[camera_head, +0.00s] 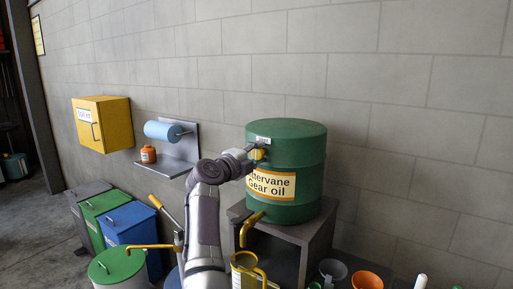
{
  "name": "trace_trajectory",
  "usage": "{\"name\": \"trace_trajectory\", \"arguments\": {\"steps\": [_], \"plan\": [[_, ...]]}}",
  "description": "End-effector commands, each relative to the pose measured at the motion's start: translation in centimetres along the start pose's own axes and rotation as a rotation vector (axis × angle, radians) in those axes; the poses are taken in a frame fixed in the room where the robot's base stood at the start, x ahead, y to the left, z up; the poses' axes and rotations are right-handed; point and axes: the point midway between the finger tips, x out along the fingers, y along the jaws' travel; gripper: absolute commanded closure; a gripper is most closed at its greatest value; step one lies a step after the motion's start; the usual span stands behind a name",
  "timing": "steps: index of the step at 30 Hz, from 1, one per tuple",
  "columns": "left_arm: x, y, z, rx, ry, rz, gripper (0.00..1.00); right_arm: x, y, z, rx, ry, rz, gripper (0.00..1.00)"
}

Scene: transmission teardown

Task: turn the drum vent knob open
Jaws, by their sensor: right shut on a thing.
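The green drum (288,206) lies on its side or stands squat on a grey stand (318,232), with a yellow label reading "Gear oil". The yellow drum vent knob (259,154) sits near the upper left of the drum, below a small white tag. My right gripper (251,154) reaches it from the left and is shut on it; the fingers hide part of the knob. How far the knob is turned cannot be told. A yellow tap (250,228) shows lower on the drum. My left gripper is not in view.
A yellow can (243,276) stands below the tap, close to my right arm. Orange (367,281) and grey cups are at the lower right. Bins (130,226), a blue paper roll (163,131) and a yellow wall cabinet (114,124) are left. The wall is close behind the drum.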

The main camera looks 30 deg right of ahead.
Motion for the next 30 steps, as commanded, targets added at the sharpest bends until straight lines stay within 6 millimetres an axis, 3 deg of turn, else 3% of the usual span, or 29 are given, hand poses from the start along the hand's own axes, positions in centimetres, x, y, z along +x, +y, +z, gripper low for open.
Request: {"name": "trace_trajectory", "arguments": {"steps": [18,19,22,30], "plan": [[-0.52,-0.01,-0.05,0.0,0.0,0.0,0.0,-0.02,0.14,0.03,-0.04,-0.001,0.001,0.97],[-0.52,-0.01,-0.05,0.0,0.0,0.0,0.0,-0.02,0.14,0.03,-0.04,0.0,0.001,0.57],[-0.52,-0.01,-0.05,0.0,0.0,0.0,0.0,-0.02,0.12,0.03,-0.039,-0.001,0.001,0.4],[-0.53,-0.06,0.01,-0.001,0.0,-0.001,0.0,-0.01,0.05,0.02,-0.037,0.0,0.0,0.37]]}}
